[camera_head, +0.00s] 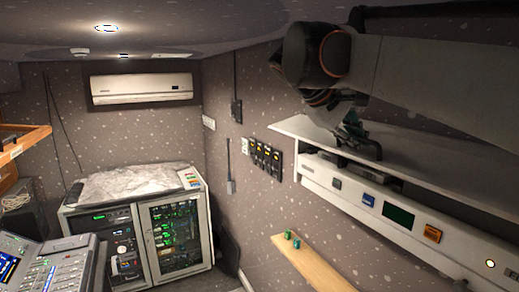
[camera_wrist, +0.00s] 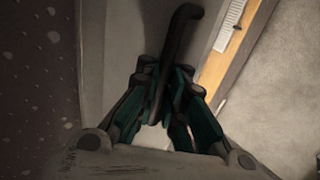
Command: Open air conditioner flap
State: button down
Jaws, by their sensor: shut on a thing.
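A long white wall unit (camera_head: 460,240) with a green display and coloured buttons runs along the right wall in the head view. A pale flap-like panel (camera_head: 450,170) juts out above its front, with a dark gap between them. My gripper (camera_head: 365,150) reaches down from above at the panel's left part. In the wrist view my gripper (camera_wrist: 160,85) is shut on a dark curved bar handle (camera_wrist: 183,30), which stands between the teal and black fingers against a pale surface. The handle's lower end is hidden by the fingers.
A wooden shelf (camera_head: 315,265) with small green items is under the right unit. A mixing desk (camera_head: 50,270) is at lower left.

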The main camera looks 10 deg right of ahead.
jog(key=shift+w+d+r+y+p, duration=0.1)
jog(key=shift+r+y+p, duration=0.35)
jog(key=shift+r, duration=0.25)
jog(key=c, duration=2)
grip_release()
jog(key=shift+a, duration=0.3)
jog(key=shift+d, duration=0.1)
jog(key=shift+r, duration=0.2)
jog(key=v, duration=1.2)
